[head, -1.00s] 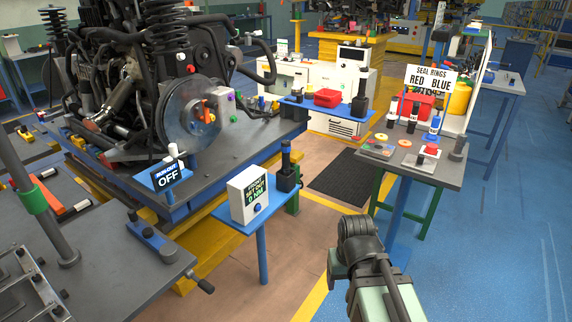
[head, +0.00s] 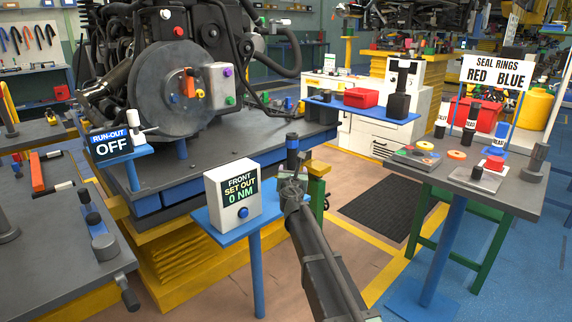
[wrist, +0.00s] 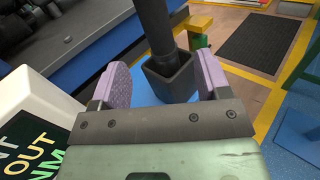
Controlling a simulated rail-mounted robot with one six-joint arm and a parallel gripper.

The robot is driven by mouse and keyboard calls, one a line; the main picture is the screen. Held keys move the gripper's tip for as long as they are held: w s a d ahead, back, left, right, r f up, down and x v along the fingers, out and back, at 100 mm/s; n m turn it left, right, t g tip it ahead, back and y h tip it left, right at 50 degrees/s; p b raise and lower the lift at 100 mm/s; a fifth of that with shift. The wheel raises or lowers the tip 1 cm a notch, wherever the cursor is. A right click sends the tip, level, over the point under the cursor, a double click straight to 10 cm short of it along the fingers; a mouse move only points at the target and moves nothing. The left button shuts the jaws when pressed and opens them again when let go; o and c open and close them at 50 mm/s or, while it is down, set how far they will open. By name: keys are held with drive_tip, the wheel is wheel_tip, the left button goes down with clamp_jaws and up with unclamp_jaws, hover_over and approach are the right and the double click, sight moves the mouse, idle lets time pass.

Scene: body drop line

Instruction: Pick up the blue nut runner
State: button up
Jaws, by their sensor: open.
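The nut runner (head: 292,145) is a dark upright tool with a blue band near its top. Its lower part is hidden behind my gripper in the head view. In the wrist view its dark shaft (wrist: 156,25) stands in a square black holder (wrist: 171,82) on a blue shelf. The blue band is out of that view. My gripper (head: 293,180) is open, and it also shows in the wrist view (wrist: 164,80). Its lilac-padded fingers lie left and right of the holder in that picture, with nothing gripped. I cannot tell how far beyond the fingertips the tool stands.
A white display box (head: 232,193) reading "FRONT SET OUT 0 NM" stands on the same blue shelf (head: 207,222), close to my gripper's left. The engine (head: 165,80) is behind on its platform. The seal ring table (head: 510,195) is at right. A black mat (head: 388,208) lies on the floor.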

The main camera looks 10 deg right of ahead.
sight(292, 162)
drive_tip(key=shift+n, duration=0.5)
drive_tip(key=w, duration=0.3)
drive_tip(key=w+d, duration=0.1)
drive_tip(key=w, duration=0.6)
drive_tip(key=shift+w+d+f, duration=0.1)
drive_tip(key=shift+d, duration=0.1)
drive_tip(key=c, duration=1.3)
wheel_tip(292, 162, up, 20)
drive_tip(key=p, duration=2)
